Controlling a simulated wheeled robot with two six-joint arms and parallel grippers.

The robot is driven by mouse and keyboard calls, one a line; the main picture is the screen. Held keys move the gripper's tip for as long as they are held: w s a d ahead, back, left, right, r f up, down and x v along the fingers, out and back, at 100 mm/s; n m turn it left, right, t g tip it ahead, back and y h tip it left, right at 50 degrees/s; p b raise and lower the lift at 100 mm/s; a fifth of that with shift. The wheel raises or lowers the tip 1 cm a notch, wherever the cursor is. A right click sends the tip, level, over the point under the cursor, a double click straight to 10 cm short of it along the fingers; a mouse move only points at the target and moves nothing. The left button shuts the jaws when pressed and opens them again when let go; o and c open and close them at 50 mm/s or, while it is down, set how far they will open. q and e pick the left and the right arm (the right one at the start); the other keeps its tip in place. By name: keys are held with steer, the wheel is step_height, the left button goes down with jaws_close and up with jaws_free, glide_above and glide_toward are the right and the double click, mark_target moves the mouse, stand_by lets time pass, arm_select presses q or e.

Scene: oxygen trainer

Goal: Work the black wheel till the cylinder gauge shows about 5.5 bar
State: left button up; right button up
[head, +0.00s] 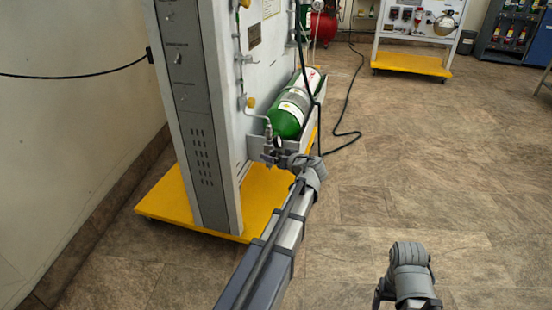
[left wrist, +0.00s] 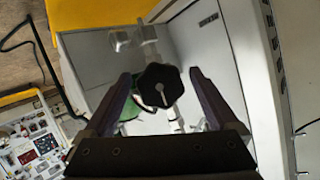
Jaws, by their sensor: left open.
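The black wheel (left wrist: 159,86) is a lobed knob in the left wrist view, on a pale fitting with a clear part beside it. My left gripper (left wrist: 161,78) is open, with one finger on each side of the wheel in that view; a gap shows on both sides, so it is not gripped. I cannot make out the cylinder gauge or a reading. My right gripper is not in view; only my right arm shows.
The grey trainer panel (head: 196,120) stands on a yellow base (head: 165,205), left of my arm. A black hose (head: 352,100) hangs beside the cylinder and runs over the floor. Another stand with a yellow base (head: 410,62) is at the back. The floor to the right is clear.

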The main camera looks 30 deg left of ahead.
arm_select(q)
steer(key=shift+c, duration=0.4)
steer(key=c, duration=1.3)
steer(key=shift+s+n+t, duration=0.15)
steer(key=shift+n+t, duration=0.15)
steer(key=shift+n, duration=0.2)
steer(key=shift+n+t+h, duration=0.6)
steer(key=shift+n, duration=0.4)
steer(key=o, duration=1.4)
steer(key=shift+p+v, duration=1.55)
steer(key=shift+v, duration=2.3)
